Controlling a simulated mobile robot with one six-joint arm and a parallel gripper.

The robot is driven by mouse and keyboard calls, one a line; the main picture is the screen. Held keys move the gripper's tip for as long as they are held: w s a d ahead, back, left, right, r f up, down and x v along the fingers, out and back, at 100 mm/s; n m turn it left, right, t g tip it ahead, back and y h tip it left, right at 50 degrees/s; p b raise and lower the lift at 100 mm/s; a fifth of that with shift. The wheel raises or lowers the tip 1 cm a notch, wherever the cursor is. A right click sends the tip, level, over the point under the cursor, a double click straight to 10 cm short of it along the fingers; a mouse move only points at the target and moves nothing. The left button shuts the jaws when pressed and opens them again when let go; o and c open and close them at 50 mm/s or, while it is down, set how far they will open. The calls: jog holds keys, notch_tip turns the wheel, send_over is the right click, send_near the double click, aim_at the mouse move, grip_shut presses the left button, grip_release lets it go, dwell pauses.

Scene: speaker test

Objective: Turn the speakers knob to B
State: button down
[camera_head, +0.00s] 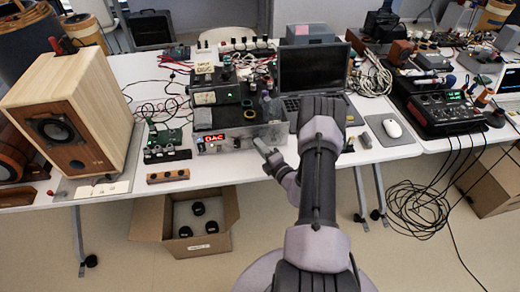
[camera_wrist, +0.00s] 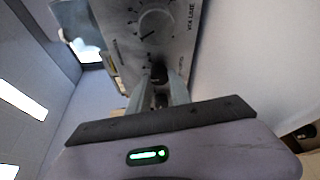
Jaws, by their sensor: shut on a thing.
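A silver amplifier (camera_head: 238,137) with a red lit display stands at the table's front edge in the head view. My gripper (camera_head: 264,149) is at the right part of its front panel. In the wrist view, the panel (camera_wrist: 118,14) fills the top centre, with a large round knob (camera_wrist: 157,23) beside the word VOLUME. Below it, the fingers of my gripper (camera_wrist: 160,92) are shut on a small dark knob (camera_wrist: 159,74). The fingers hide much of this knob, and its pointer and position letters cannot be read.
A wooden speaker (camera_head: 95,105) stands on the left of the white table (camera_head: 225,170). A laptop (camera_head: 312,72) stands behind the amplifier, and a mouse (camera_head: 393,128) lies to the right. An open cardboard box (camera_head: 150,217) is on the floor below.

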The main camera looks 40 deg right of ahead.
jog(key=shift+m+t+b, duration=0.5)
jog(key=shift+m+b, duration=0.05)
jog(key=shift+m, duration=0.55)
jog(key=c, duration=1.2)
grip_release()
jog(key=shift+s, duration=0.1)
jog(key=s+a+p, duration=0.1)
jog(key=s, duration=0.4)
jog(key=s+p, duration=0.1)
jog(key=s, duration=0.5)
jog(key=s+a+p, duration=0.1)
jog(key=s, duration=0.5)
jog(key=shift+a+f+p, duration=0.35)
jog(key=shift+p, duration=0.05)
